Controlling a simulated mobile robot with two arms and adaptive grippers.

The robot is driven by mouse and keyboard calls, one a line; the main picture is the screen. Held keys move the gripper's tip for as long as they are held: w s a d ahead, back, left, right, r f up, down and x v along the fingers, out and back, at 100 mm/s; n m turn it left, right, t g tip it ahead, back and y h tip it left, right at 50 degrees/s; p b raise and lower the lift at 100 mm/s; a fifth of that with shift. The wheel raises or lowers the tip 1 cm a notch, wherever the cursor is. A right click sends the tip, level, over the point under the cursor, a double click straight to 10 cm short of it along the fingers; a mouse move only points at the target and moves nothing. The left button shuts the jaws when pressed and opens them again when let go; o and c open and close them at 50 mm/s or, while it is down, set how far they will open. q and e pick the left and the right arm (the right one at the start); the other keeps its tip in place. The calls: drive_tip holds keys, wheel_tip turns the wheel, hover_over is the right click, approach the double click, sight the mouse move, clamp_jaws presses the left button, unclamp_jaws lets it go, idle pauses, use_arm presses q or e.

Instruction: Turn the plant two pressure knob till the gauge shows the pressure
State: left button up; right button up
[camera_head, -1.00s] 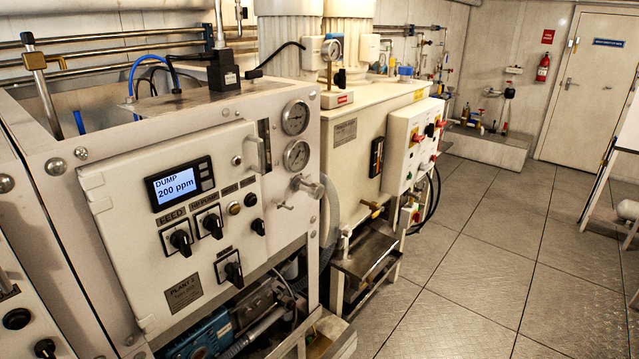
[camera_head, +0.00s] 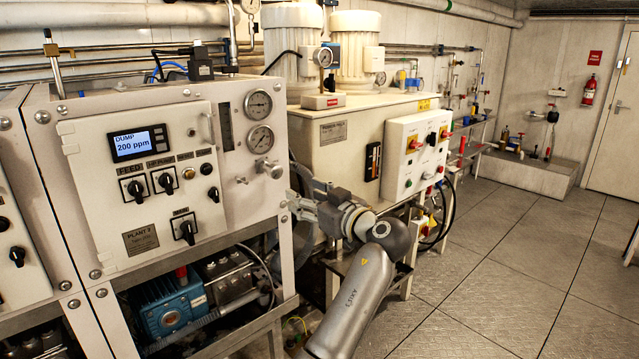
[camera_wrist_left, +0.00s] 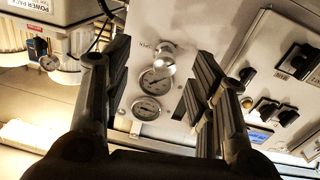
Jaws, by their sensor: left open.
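The plant two panel (camera_head: 135,225) stands at the left in the head view, labelled PLANT 2. Its silver pressure knob (camera_head: 270,168) sits below two round gauges, the upper gauge (camera_head: 258,104) and lower gauge (camera_head: 260,139). The needles are too small to read surely. My left gripper (camera_head: 292,203) is just right of and below the knob, pointing at the panel. In the left wrist view it is open (camera_wrist_left: 162,62), with the knob (camera_wrist_left: 163,58) appearing between its fingers, apparently still apart from them. My right gripper is not in view.
The display (camera_head: 139,142) reads DUMP 200 ppm. A small tap (camera_head: 242,181) and several black switches share the panel. A cream tank (camera_head: 340,155) and a white control box (camera_head: 417,150) stand to the right. The floor at right is clear.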

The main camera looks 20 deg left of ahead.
sight(278, 173)
use_arm(q)
drive_tip(key=shift+n+g+y, duration=0.3)
drive_tip(key=shift+n+g, duration=0.1)
drive_tip(key=shift+n, duration=0.5)
drive_tip(key=a+r+p, duration=0.1)
drive_tip(key=a, duration=0.2)
drive_tip(key=w+a+r+p, duration=0.1)
drive_tip(key=a, duration=0.1)
drive_tip(key=w+a+r+p, duration=0.1)
drive_tip(key=a, duration=0.2)
drive_tip(key=shift+w+a+r+p, duration=0.1)
drive_tip(key=shift+a+r+p, duration=0.15)
drive_tip(key=shift+a+p, duration=0.1)
drive_tip(key=shift+w+a+f, duration=0.1)
drive_tip(key=shift+w+a, duration=0.15)
drive_tip(key=shift+a, duration=0.25)
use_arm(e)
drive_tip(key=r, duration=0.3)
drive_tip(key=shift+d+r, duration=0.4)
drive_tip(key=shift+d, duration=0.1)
use_arm(q)
drive_tip(key=shift+c, duration=0.5)
drive_tip(key=c, duration=0.9)
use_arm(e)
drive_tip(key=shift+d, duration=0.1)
